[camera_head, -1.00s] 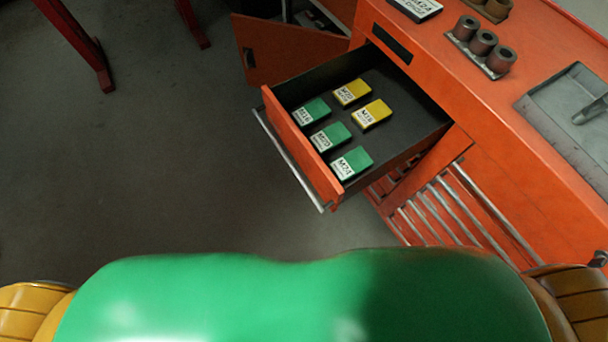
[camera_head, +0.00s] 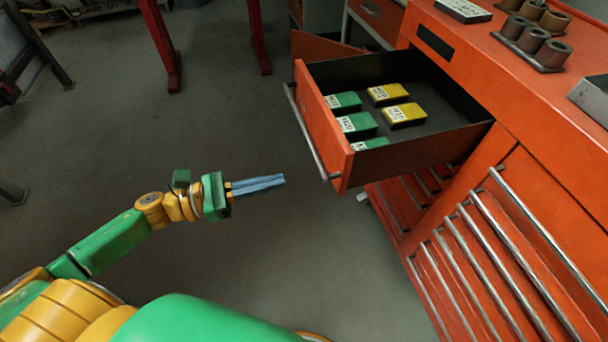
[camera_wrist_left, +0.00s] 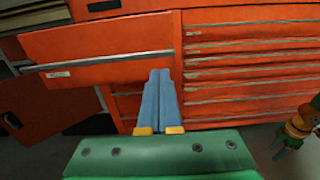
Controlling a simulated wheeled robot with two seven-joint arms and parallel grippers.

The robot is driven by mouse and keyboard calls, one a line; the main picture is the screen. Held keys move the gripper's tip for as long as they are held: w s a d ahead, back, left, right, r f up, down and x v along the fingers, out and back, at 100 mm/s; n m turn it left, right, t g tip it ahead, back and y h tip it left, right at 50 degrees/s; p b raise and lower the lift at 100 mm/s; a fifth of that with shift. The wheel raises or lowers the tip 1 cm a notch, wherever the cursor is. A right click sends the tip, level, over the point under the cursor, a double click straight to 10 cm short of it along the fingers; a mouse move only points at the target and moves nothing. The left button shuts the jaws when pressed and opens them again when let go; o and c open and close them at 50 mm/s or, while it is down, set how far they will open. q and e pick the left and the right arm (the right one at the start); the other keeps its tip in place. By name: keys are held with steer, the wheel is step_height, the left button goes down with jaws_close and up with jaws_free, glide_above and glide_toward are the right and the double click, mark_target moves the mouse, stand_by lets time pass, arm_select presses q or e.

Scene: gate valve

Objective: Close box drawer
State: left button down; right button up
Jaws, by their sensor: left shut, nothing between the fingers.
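The orange drawer (camera_head: 323,128) is pulled out of the orange cabinet (camera_head: 440,190) in the head view. A metal bar handle (camera_head: 306,135) runs along its front. Inside lie green boxes (camera_head: 356,124) and yellow boxes (camera_head: 403,114) with white labels. My left gripper (camera_head: 283,181) is shut and empty, with blue fingers pointing right, in the air to the left of and apart from the drawer front. In the left wrist view the fingers (camera_wrist_left: 160,75) point at the cabinet, and the drawer front (camera_wrist_left: 100,42) with its handle fills the upper left.
Below the drawer, the cabinet has several closed drawers with long bar handles (camera_head: 497,262). Metal cylinders (camera_head: 530,35) stand on the cabinet top. Red legs (camera_head: 160,50) stand at the back left. The grey floor (camera_head: 230,110) left of the drawer is clear.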

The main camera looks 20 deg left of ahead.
mark_target(319, 170)
arm_select(q)
steer(key=p+x, duration=0.1)
steer(key=x, duration=0.5)
steer(key=shift+r, duration=0.1)
steer(key=shift+w+d, duration=0.2)
steer(key=shift+d, duration=0.05)
arm_select(e)
steer(key=shift+d+r, duration=0.1)
steer(key=shift+r, duration=0.5)
steer(key=shift+s+d, duration=0.1)
